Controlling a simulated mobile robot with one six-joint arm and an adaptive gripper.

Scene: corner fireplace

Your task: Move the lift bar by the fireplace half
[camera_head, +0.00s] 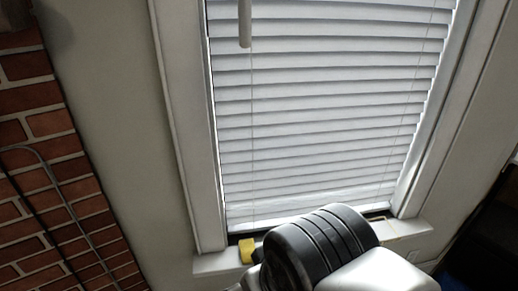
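A white slatted blind (320,120) hangs lowered in a white-framed window. Its pale bottom bar (290,210) lies low, just above the sill, and my arm hides part of the area below it. A short, light grey rod (244,22) hangs at the top left of the blind; its upper end is cut off. I cannot tell which of these is the lift bar. My black and silver arm rises from the bottom edge in front of the sill. My gripper's fingers do not show.
A red brick fireplace wall (45,125) with a thin grey curved line on it stands at the left. The white sill (405,229) runs below the window. A small yellow piece (246,250) shows beside my arm. A dark area (490,240) is at the lower right.

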